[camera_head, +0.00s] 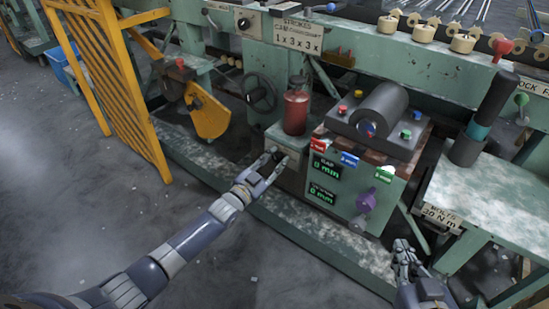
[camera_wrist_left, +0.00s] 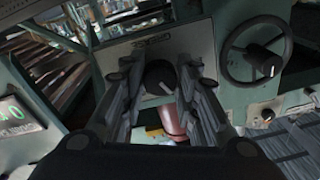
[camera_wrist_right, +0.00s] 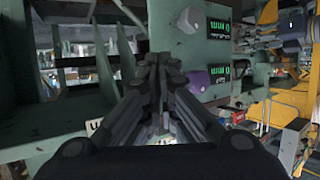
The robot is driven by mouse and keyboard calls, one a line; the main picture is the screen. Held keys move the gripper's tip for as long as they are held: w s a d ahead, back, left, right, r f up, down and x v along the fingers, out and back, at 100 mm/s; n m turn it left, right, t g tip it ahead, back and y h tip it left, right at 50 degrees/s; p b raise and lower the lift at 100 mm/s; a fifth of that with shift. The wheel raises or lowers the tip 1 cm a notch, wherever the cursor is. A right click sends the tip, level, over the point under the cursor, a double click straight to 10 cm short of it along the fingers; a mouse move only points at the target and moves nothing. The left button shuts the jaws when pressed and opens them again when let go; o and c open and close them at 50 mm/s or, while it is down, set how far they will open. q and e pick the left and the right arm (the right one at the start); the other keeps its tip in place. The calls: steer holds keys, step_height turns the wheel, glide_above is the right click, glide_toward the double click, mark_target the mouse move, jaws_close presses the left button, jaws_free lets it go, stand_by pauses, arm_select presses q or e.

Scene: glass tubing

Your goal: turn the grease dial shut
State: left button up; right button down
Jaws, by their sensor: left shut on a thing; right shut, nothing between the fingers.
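The black grease dial (camera_head: 278,155) sits on the front of a small green box below a red cylinder (camera_head: 296,112). In the left wrist view the round dial (camera_wrist_left: 160,76) shows between the fingers, with a pale pointer mark slanting down to the right. My left gripper (camera_head: 269,167) is shut on the dial, a finger on each side of it; the fingers partly cover its sides. My right gripper (camera_head: 403,252) is shut and empty, low at the right, apart from the machine; its closed fingers also show in the right wrist view (camera_wrist_right: 160,68).
A green control box (camera_head: 342,187) with lit displays and a purple knob (camera_head: 366,202) stands right of the dial. A black handwheel (camera_head: 259,92) is behind to the left. A yellow barrier (camera_head: 110,80) stands at left. Floor in front is clear.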

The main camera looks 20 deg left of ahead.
arm_select(q)
steer(key=n+p, duration=0.1)
steer(key=n, duration=0.4)
steer(key=shift+n, duration=1.3)
steer(key=shift+n+y, duration=0.3)
steer(key=shift+n, duration=1.3)
steer(key=shift+s+f+n, duration=0.1)
steer(key=shift+n, duration=0.9)
arm_select(e)
steer(key=s+d+f+g+h, duration=0.1)
steer(key=s+d+f+g, duration=0.1)
steer(key=s+f+g, duration=0.2)
steer(key=shift+s+f, duration=0.35)
steer(key=shift+f, duration=0.6)
arm_select(q)
steer(key=shift+d+n, duration=0.1)
steer(key=shift+n, duration=0.2)
arm_select(e)
steer(key=shift+w+r, duration=0.1)
